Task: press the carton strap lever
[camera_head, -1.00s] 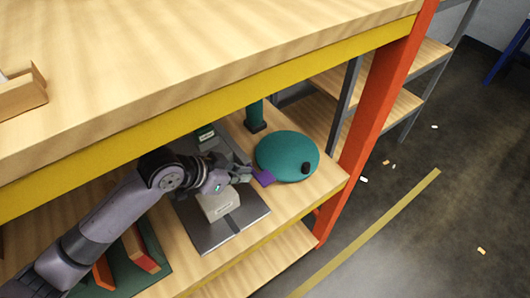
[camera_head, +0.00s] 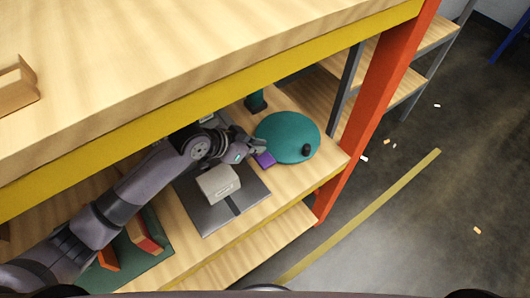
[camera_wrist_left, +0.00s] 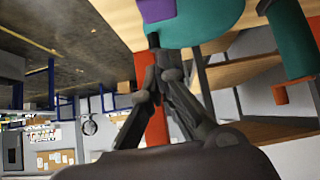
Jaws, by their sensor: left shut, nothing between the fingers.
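A pale carton (camera_head: 218,184) sits on a dark grey plate (camera_head: 212,218) on the middle shelf. Right of it is a teal disc (camera_head: 287,133) with a small black knob. A purple tab (camera_head: 264,160) sticks out at the disc's left edge; I cannot tell for sure that it is the strap lever. My left gripper (camera_head: 260,146) is shut and empty, close to the tab and the disc edge. In the left wrist view, its closed fingertips (camera_wrist_left: 155,42) are near the purple tab (camera_wrist_left: 157,10) and the teal disc (camera_wrist_left: 208,15); contact is unclear. My right gripper is not visible.
The upper shelf with its yellow edge beam (camera_head: 220,112) overhangs the work area. An orange post (camera_head: 378,105) stands right of the disc. A teal post (camera_head: 256,102) stands behind it. A green tray (camera_head: 155,262) with orange pieces lies under my left arm.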

